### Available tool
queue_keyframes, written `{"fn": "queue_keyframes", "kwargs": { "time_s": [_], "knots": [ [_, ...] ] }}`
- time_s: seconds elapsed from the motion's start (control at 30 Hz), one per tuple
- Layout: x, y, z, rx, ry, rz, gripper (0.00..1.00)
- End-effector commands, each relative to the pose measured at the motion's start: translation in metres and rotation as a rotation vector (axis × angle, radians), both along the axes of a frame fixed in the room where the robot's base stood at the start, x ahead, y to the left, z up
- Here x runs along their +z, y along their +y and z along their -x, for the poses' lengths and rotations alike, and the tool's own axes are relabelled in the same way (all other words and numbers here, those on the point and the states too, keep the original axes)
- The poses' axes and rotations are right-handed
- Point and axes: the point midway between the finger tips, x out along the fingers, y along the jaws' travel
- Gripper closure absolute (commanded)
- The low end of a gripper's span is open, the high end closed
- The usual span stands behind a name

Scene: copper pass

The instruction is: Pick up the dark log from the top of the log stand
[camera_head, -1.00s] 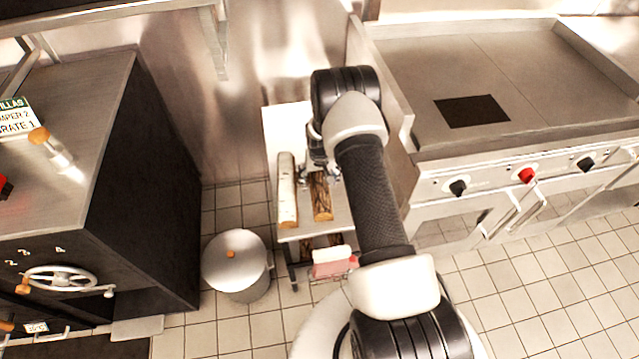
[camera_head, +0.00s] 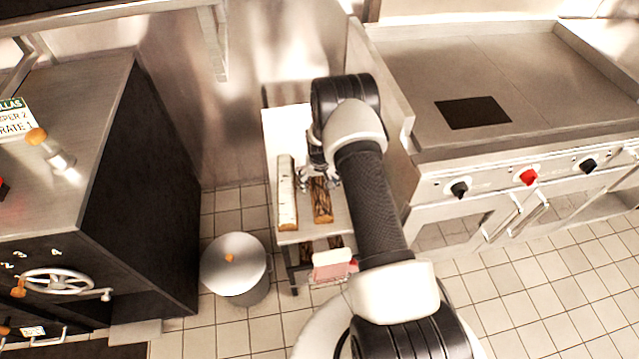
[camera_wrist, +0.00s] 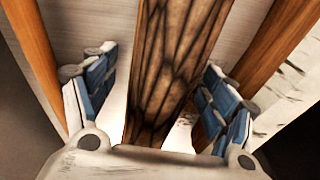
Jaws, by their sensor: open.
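The dark log (camera_head: 322,205), brown with dark cracked markings, lies on the light top of the log stand (camera_head: 340,225). It lies to the right of a pale birch log (camera_head: 287,190). My gripper (camera_head: 319,180) is over the far part of the dark log, and my arm hides some of the stand. In the wrist view the dark log (camera_wrist: 172,65) runs between the fingers of my gripper (camera_wrist: 158,88). The fingers are open, one on each side, with visible gaps to the log. Their height relative to the log is hard to tell.
The pale bark log (camera_wrist: 292,105) is close beside the right finger in the wrist view. A lidded pot (camera_head: 235,265) stands on the floor left of the stand. A dark cabinet (camera_head: 140,190) is at left, and a griddle range (camera_head: 470,90) at right.

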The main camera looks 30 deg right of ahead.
Motion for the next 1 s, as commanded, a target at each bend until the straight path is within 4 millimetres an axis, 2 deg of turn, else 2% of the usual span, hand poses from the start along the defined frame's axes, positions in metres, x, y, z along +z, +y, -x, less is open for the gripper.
{"fn": "queue_keyframes", "kwargs": {
  "time_s": [0.2,1.0],
  "knots": [
    [0.0002,0.0000,0.0000,0.000,0.000,0.000,0.22],
    [0.0000,-0.0001,0.0001,0.001,0.000,0.000,0.76]
  ]
}}
